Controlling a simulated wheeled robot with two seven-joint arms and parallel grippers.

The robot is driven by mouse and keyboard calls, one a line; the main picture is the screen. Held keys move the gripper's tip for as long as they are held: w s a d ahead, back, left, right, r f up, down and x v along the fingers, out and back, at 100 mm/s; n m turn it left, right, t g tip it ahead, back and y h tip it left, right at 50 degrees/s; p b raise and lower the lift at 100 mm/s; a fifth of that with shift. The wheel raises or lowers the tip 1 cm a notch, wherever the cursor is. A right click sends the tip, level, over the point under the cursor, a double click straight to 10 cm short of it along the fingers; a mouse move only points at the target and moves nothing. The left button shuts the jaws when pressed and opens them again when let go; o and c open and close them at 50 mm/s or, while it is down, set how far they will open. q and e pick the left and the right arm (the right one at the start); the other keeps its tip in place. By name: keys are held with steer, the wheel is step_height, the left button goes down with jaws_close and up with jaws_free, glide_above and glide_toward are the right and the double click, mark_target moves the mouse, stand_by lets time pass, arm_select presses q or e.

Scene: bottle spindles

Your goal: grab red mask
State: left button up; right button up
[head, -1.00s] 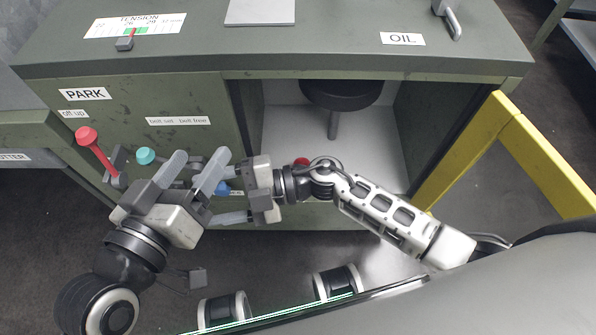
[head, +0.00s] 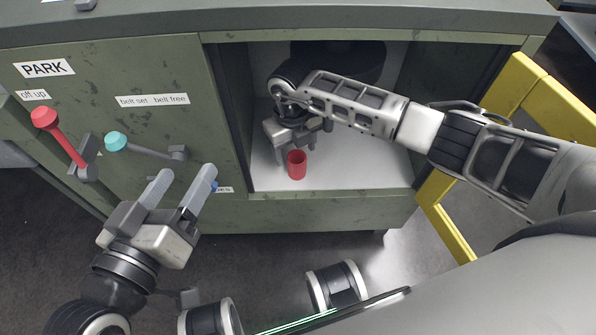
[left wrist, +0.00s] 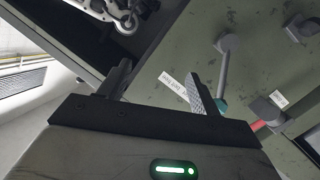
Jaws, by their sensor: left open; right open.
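A red cup-like object (head: 297,165) stands upright on the pale floor of the open cabinet bay (head: 350,172), near its front left; nothing else red and loose shows. My right gripper (head: 296,150) is inside the bay, just behind and above the red object, with its fingers pointing down. It is open; whether a finger touches the object I cannot tell. My left gripper (head: 182,185) is open and empty in front of the cabinet's left panel. Its fingers also show in the left wrist view (left wrist: 160,85).
A red-knobbed lever (head: 60,137) and a teal-knobbed lever (head: 145,147) stick out from the panel near my left gripper. A dark round part (head: 350,60) hangs in the bay's top. A yellow frame (head: 520,90) stands at the right. The bay floor's right side is clear.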

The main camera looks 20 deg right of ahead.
mark_target(296, 160)
steer(key=f+b, duration=0.1)
steer(key=b, duration=0.1)
steer(key=shift+w+f+n+b, duration=0.15)
steer(key=shift+f+n+b, duration=0.15)
steer(key=shift+f+b, duration=0.1)
steer(key=shift+f, duration=0.2)
step_height(296, 160, down, 3)
steer(key=b, duration=0.3)
steer(key=shift+d, duration=0.1)
steer(key=shift+f+b, duration=0.8)
steer(key=shift+b, duration=0.05)
arm_select(q)
step_height(296, 160, up, 8)
steer(key=w+m+t+h, duration=0.2)
steer(key=m+t+h, duration=0.2)
steer(key=m+t, duration=0.1)
steer(key=shift+a+f+m, duration=0.2)
steer(key=shift+a+m, duration=0.05)
steer(key=shift+m, duration=0.05)
arm_select(e)
steer(key=c, duration=1.1)
